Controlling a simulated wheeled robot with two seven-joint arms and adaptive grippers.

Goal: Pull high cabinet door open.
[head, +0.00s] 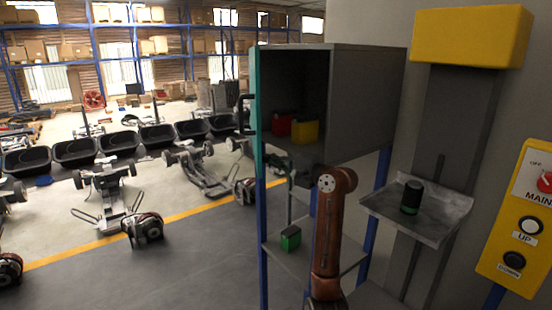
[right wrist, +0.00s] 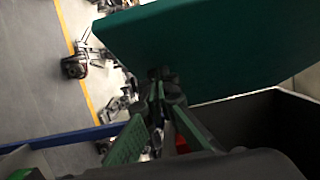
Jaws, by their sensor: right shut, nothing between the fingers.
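The high cabinet (head: 365,95) is a grey box on blue posts, and its front is uncovered, so I see inside it. Its teal door (head: 257,120) stands swung out at the left side and shows nearly edge-on, with a dark handle (head: 243,112) on its far side. In the right wrist view the door (right wrist: 210,50) fills the top. My right gripper (right wrist: 162,78) is shut and empty, with its fingertips close to the inner face of the door; touching or apart I cannot tell. In the head view it is dark and hard to make out beyond my arm. My left gripper is not in view.
A red box (head: 282,126) and a yellow box (head: 305,131) sit inside the cabinet. A green box (head: 290,238) is on the shelf below. At the right are a small tray (head: 450,215) with a dark cylinder (head: 411,197) and a yellow switch panel (head: 520,225).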

